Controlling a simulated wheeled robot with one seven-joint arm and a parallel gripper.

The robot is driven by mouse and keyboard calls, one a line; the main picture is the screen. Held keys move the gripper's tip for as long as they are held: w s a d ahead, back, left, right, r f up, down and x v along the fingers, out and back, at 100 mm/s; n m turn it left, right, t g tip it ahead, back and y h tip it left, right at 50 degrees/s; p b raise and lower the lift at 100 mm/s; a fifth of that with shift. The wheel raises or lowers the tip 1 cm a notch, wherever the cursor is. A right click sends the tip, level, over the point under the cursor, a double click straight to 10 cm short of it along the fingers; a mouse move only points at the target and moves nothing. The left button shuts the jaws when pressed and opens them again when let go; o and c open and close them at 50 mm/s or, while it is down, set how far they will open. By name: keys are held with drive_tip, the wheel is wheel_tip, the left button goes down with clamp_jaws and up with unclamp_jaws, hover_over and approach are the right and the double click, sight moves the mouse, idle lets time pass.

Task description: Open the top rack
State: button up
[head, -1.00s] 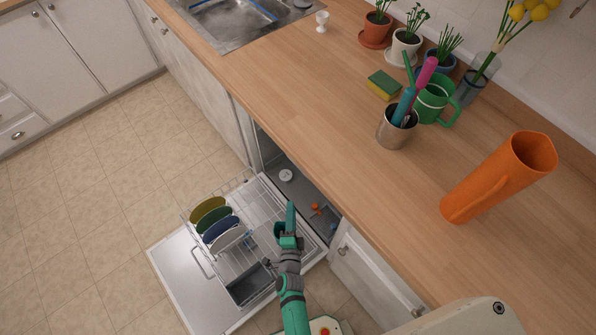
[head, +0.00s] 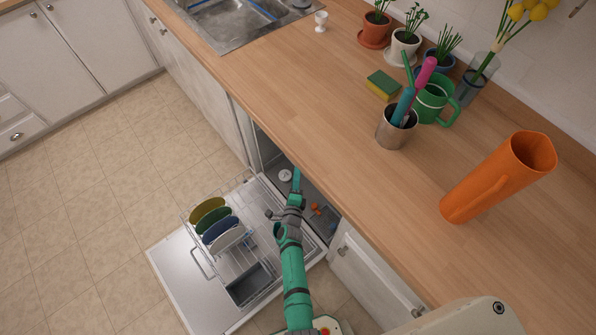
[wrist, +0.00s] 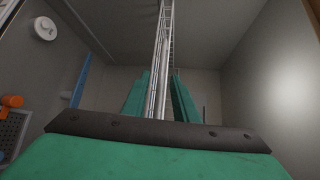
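The top rack (wrist: 165,40) shows in the wrist view as thin silver wires, seen nearly edge-on inside the dishwasher. In the head view it is hidden under the counter. My gripper (head: 296,178) reaches into the dishwasher opening under the counter edge. In the wrist view my gripper's (wrist: 161,95) two green fingers stand apart, with the rack's wires running between them. I cannot tell whether either finger touches the wires. The dishwasher door (head: 172,262) is folded down flat.
The bottom rack (head: 262,207) is pulled out over the door and holds several plates (head: 216,225) and a grey basket (head: 250,284). The wooden counter (head: 300,110) overhangs the opening. A cabinet door (head: 372,275) stands to the right. The tiled floor at left is clear.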

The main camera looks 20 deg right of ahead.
drive_tip(key=shift+d+x, duration=0.25)
drive_tip(key=shift+x, duration=1.2)
drive_tip(key=shift+s, duration=0.1)
clamp_jaws()
drive_tip(key=shift+a, duration=0.3)
drive_tip(key=shift+d+r, duration=0.1)
drive_tip(key=shift+d, duration=0.05)
